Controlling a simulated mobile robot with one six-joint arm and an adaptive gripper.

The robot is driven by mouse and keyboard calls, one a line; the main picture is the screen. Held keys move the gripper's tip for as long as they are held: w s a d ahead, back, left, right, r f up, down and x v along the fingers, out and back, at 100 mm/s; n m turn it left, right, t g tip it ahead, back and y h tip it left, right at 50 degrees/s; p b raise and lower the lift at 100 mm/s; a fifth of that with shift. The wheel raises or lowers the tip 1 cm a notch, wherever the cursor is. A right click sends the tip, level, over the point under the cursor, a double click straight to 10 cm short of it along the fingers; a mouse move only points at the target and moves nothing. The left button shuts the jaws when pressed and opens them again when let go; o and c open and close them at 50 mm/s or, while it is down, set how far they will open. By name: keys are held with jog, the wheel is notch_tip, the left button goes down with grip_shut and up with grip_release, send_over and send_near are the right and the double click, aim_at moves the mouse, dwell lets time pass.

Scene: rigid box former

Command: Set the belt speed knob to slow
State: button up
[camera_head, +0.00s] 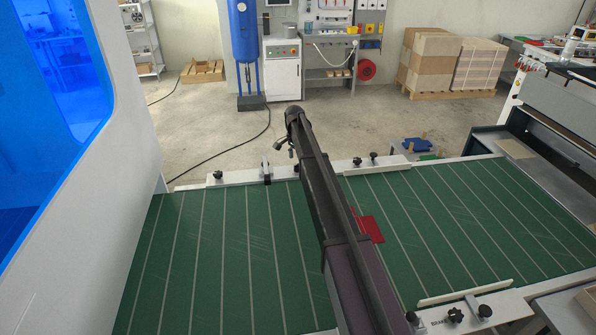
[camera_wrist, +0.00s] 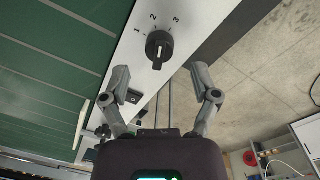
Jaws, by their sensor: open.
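The belt speed knob (camera_wrist: 159,47) is round and black with a raised grip bar, on a white rail face (camera_wrist: 185,20) in the wrist view. The marks 1, 2 and 3 are printed around one side of it; no word "slow" is readable. A pale mark shows on the bar, but I cannot tell surely which number it points to. My gripper (camera_wrist: 159,79) is open and empty. Its two fingers are spread on either side of the knob's line, apart from it. In the head view my gripper (camera_head: 284,147) is small and dark at the arm's end, near the far rail.
The green belt (camera_head: 225,250) has pale cross stripes. A red flat piece (camera_head: 369,228) lies on it, partly behind my arm. Black clamp knobs (camera_head: 373,155) stand on the far rail. A white machine housing (camera_head: 115,165) rises at left. Concrete floor (camera_head: 230,130) beyond the rail is open.

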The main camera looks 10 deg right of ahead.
aim_at(297, 165)
jog(key=shift+s+f+b, duration=0.1)
jog(key=shift+f+b, duration=1.45)
jog(key=shift+f, duration=0.3)
grip_shut()
jog(key=shift+d, duration=0.3)
jog(key=shift+a, duration=0.2)
